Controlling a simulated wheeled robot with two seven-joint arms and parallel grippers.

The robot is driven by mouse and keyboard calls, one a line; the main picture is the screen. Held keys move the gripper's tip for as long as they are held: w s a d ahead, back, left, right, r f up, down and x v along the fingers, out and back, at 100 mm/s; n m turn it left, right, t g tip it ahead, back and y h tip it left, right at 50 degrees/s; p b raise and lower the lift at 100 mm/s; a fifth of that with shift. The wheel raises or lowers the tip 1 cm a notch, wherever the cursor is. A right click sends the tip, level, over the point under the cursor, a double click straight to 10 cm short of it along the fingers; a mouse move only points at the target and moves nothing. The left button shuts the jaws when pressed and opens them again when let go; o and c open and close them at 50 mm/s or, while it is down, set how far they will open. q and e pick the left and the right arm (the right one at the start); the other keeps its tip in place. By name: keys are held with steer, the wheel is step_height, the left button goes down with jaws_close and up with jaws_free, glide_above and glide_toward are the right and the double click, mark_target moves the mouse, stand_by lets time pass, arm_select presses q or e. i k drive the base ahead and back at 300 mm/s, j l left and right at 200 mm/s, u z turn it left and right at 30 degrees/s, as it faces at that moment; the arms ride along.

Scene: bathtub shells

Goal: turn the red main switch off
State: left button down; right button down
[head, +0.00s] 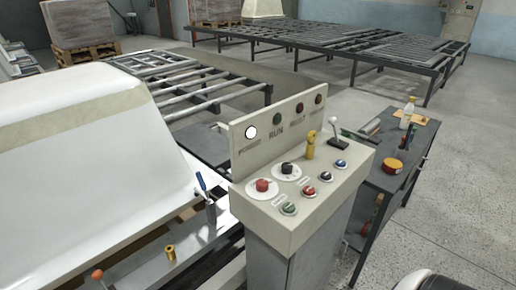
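The red main switch (262,185) is a red knob on a round white plate, at the left end of the sloping top of a beige control console (262,224). The angle of its handle is too small to read. A white lamp (251,132) on the console's upright back panel, above a label that seems to read POWER, looks lit. Neither of my grippers is in view, and nothing touches the switch.
Beside the switch are a black knob (287,169), a green button (288,208), a red button (309,190), a yellow knob (310,146) and a lever (336,138). A white tub shell (85,170) stands left. A dark cart (408,150) stands right. Floor at far right is clear.

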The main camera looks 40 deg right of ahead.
mark_target(262, 185)
steer(key=z, duration=1.25)
steer(key=j, duration=0.3)
steer(key=k+j, duration=0.1)
steer(key=j, duration=0.15)
